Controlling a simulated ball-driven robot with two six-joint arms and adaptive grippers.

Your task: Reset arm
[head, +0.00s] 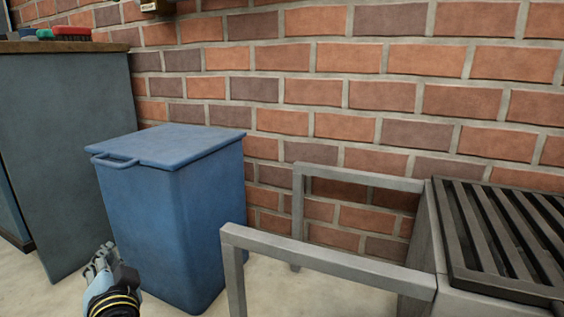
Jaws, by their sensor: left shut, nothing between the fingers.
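My left gripper (101,262) is at the bottom left of the head view, in front of the lower left side of a blue bin. It is shut with nothing in it, and it looks apart from the bin. The wrist below it is dark with yellow rings. My right gripper is not in the head view.
The blue lidded bin (180,220) stands closed against a brick wall (330,60). Left of it is a grey-green cabinet (65,150) with a wooden top bearing red and dark items (72,33). At right stands a grey metal frame (320,258) with a dark slatted grate (505,235).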

